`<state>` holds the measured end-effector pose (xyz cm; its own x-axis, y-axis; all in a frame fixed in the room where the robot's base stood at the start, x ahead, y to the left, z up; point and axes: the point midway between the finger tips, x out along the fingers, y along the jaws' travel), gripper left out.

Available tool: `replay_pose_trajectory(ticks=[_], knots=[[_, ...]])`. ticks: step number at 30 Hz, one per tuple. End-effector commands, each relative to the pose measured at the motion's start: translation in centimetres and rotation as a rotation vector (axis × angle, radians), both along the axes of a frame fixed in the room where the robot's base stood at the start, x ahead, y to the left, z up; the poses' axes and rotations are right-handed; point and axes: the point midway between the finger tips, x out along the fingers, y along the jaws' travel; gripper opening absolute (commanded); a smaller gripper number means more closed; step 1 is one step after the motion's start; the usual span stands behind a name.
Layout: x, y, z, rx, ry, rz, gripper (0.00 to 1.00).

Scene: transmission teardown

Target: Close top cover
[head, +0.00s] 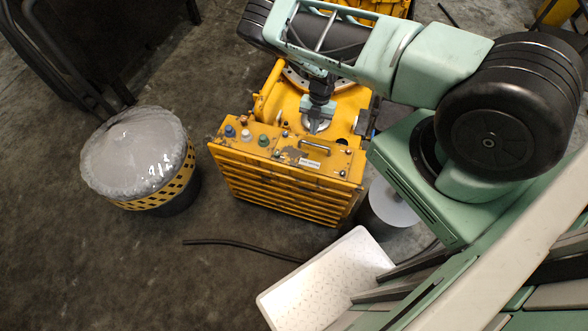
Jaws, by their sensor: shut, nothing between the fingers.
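A yellow machine (270,172) with a slatted front stands on the floor in the middle of the head view. Its top front panel (285,150) carries several knobs, a pale label and a metal handle (316,147). My gripper (316,127) points down over the machine's top, just behind that handle. It is shut and empty; whether its fingertips touch the machine I cannot tell. Which part is the top cover is not clear from this view. My arm hides part of the machine's rear, where part of a round flange (297,80) shows.
A drum with a plastic-covered top (140,155) stands to the left. A white tray (325,285) lies in front, near a grey-topped cylinder (392,203) at right. A dark hose (240,245) lies on the floor. Bare floor separates the drum and machine.

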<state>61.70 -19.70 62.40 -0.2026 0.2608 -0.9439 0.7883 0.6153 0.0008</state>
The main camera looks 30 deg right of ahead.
Motion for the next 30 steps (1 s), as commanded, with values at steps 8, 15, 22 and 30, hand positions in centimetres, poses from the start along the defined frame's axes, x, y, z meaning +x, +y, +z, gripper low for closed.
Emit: replay_pose_trajectory(ticks=[8, 15, 22, 30], knots=[[0.9, -1.6, -4.0, 0.064, 0.051, -0.001, 0.00], [1.4, -2.3, -5.7, 0.064, 0.050, 0.000, 0.00], [1.6, -2.5, -6.6, 0.062, 0.050, 0.000, 0.00], [1.6, -2.6, -6.8, 0.063, 0.049, -0.001, 0.00]])
